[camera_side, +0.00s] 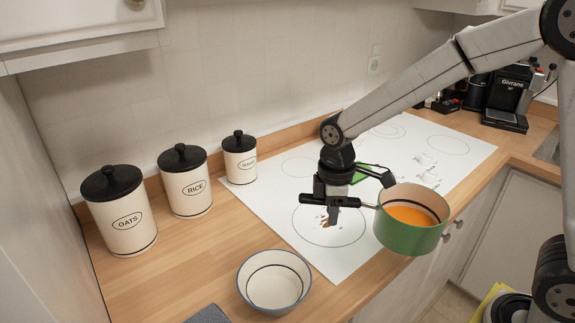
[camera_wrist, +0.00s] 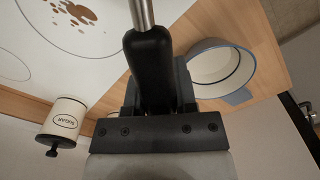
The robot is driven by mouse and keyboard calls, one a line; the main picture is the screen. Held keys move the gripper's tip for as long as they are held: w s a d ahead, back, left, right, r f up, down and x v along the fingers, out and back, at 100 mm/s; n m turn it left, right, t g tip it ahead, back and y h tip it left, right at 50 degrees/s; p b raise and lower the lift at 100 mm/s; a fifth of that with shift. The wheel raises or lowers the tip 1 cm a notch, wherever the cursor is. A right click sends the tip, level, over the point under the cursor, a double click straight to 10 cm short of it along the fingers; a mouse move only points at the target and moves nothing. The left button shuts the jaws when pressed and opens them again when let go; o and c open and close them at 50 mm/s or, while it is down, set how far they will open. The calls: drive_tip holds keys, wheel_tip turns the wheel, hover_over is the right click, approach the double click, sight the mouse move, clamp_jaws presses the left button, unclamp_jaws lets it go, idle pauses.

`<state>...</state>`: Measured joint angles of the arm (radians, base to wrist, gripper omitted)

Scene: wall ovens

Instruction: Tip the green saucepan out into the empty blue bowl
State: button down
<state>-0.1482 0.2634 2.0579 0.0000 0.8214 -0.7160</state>
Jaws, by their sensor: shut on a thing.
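The green saucepan (camera_side: 402,238) hangs in the air over the front edge of the counter, roughly level, with an orange filling inside. My gripper (camera_side: 336,203) is shut on its black handle, which also shows in the wrist view (camera_wrist: 150,65) with a steel stem; the pan's body is out of that view. The blue bowl (camera_side: 273,283), with a blue rim and pale inside, stands upright and empty on the wooden counter, to the left of and lower than the pan. It also shows in the wrist view (camera_wrist: 240,95), right of the handle.
A white cooktop (camera_side: 300,235) with brown stains lies beneath my gripper. Three canisters, oats (camera_side: 126,222), rice (camera_side: 190,190) and sugar (camera_side: 240,163), stand at the left and back. A grey cloth (camera_side: 207,314) lies left of the bowl. A coffee machine (camera_side: 508,95) stands at the far right.

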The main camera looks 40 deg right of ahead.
drive_tip(key=w+d+f+m, duration=0.35)
drive_tip(key=w+m, duration=0.25)
drive_tip(key=m, duration=0.3)
drive_tip(key=w+a+r+m, duration=0.1)
drive_tip(key=w+r+m, duration=0.2)
drive_tip(key=w, duration=0.4)
drive_tip(key=w+a+r+m, duration=0.1)
drive_tip(key=w+r+m, duration=0.1)
drive_tip(key=w+m, duration=0.35)
drive_tip(key=w+a+f+m, duration=0.1)
drive_tip(key=w+a+f, duration=0.1)
drive_tip(key=a, duration=0.5)
drive_tip(key=w+a+f+m, duration=0.1)
drive_tip(key=w+a+f, duration=0.2)
drive_tip(key=a, duration=0.5)
drive_tip(key=shift+w+f, duration=0.3)
drive_tip(key=shift+f, duration=0.1)
drive_tip(key=shift+d+r, duration=0.1)
drive_tip(key=shift+r, duration=0.05)
